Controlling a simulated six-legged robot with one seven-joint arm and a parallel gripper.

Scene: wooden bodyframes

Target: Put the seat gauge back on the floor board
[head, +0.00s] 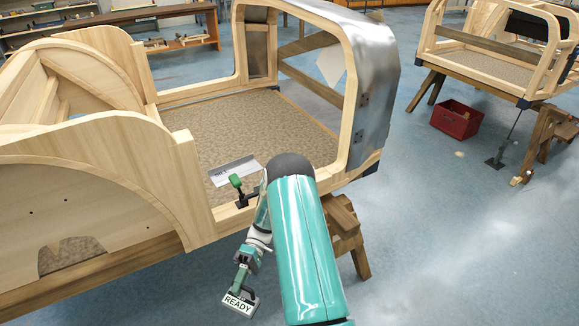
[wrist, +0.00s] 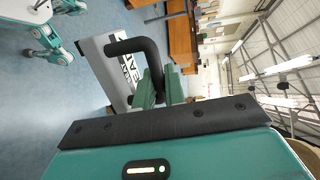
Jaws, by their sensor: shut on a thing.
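The seat gauge is a grey plate (wrist: 100,62) with a white label whose dark letters include "EAT". It has a black looped handle (wrist: 130,46). In the wrist view my gripper (wrist: 155,88) has its pale green fingers shut on the gauge by this handle. Blue floor shows around the plate there, with no board touching it. The floor board (head: 255,125) is the brown speckled panel inside the near wooden bodyframe in the head view. My teal arm bends in front of its near edge and hides part of the sill.
A pale lettered plate (head: 233,172) lies at the board's near edge, beside a green-handled clamp (head: 237,184). Wooden posts and a curved metal panel (head: 375,80) border the opening. A trestle (head: 345,225) stands below. A red crate (head: 456,120) stands right. Most of the board is clear.

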